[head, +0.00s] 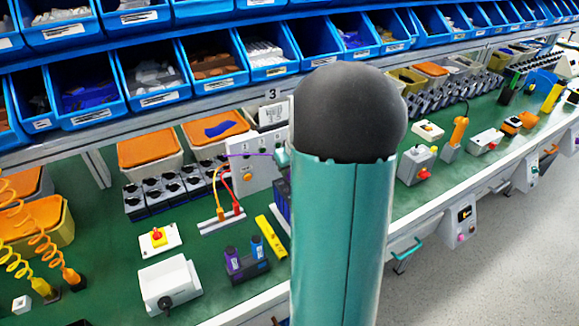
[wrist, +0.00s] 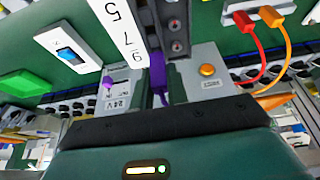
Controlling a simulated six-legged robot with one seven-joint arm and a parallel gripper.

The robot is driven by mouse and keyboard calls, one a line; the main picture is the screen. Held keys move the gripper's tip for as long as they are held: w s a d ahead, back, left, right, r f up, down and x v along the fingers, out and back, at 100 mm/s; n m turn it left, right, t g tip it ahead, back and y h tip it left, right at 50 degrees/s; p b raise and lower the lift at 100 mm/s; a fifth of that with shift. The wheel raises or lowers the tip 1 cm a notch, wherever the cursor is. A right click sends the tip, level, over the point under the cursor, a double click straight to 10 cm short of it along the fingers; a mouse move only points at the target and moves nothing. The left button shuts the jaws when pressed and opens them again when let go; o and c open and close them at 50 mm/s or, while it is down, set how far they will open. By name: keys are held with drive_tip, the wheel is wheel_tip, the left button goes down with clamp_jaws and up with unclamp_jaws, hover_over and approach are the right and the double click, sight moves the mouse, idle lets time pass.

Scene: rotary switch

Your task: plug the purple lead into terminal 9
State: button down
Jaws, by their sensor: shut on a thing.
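My gripper (wrist: 158,88) is shut on the purple lead's plug (wrist: 158,72), whose purple body shows between the two fingers in the wrist view. The plug's far end meets the dark terminal block (wrist: 176,25) beside the number 9 on its white label strip (wrist: 128,30). I cannot tell whether the tip is inside a hole or only against the block. The lead's other end (wrist: 108,82) sits in the 24V unit. In the head view the thin purple lead (head: 250,155) runs to my gripper (head: 283,158); my arm hides most of the block (head: 281,195).
A grey box with an orange button (wrist: 207,70) stands close beside the plug. Red and orange leads (head: 225,185) arch nearby. A yellow bar (head: 270,238) and a dark holder with purple and blue items (head: 246,265) lie in front. Blue bins (head: 155,75) line the back.

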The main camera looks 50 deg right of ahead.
drive_tip(key=shift+f, duration=0.35)
drive_tip(key=c, duration=1.3)
unclamp_jaws()
drive_tip(key=v, duration=1.4)
